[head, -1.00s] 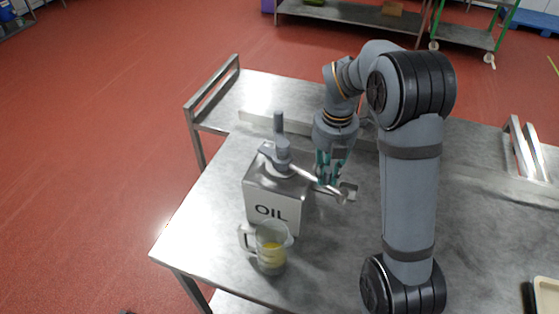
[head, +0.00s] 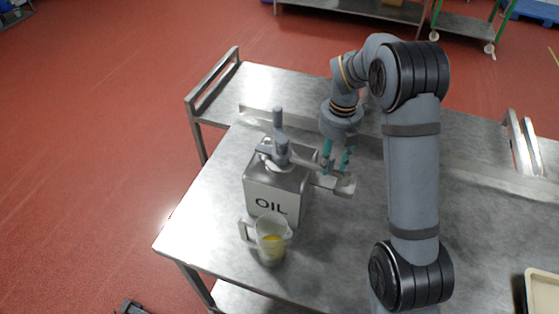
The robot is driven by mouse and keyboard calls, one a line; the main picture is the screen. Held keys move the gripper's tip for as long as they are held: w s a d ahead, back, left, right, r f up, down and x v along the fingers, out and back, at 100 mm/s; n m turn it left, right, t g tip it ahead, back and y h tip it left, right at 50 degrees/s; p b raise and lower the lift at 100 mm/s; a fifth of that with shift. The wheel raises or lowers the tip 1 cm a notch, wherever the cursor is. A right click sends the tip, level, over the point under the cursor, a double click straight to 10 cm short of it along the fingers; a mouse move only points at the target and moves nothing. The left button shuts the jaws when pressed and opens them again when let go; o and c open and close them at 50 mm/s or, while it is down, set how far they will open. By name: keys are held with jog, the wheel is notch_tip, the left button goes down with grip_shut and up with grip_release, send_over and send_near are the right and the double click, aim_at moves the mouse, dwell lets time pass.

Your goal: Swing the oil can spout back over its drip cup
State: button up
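The grey metal oil can (head: 278,198), marked OIL, stands upright on the steel table. Its pump head and upright handle (head: 278,120) are on top. The thin spout (head: 306,162) runs from the pump head to the right and slightly down, towards my fingers. The small metal drip cup (head: 344,187) sits on a bracket at the can's right side. My gripper (head: 336,170) points down just above the drip cup, its teal fingers apart. The spout's tip is hard to make out beside the fingers, and I cannot tell whether they touch it.
A clear jug (head: 270,240) with yellow oil stands close in front of the can. The steel table (head: 330,255) is bare to the right of the jug. A raised ledge (head: 460,165) runs behind the can. A pale tray (head: 543,290) lies at the lower right.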

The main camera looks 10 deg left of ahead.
jog(key=shift+o, duration=1.1)
jog(key=shift+a, duration=0.15)
jog(key=shift+r, duration=2.55)
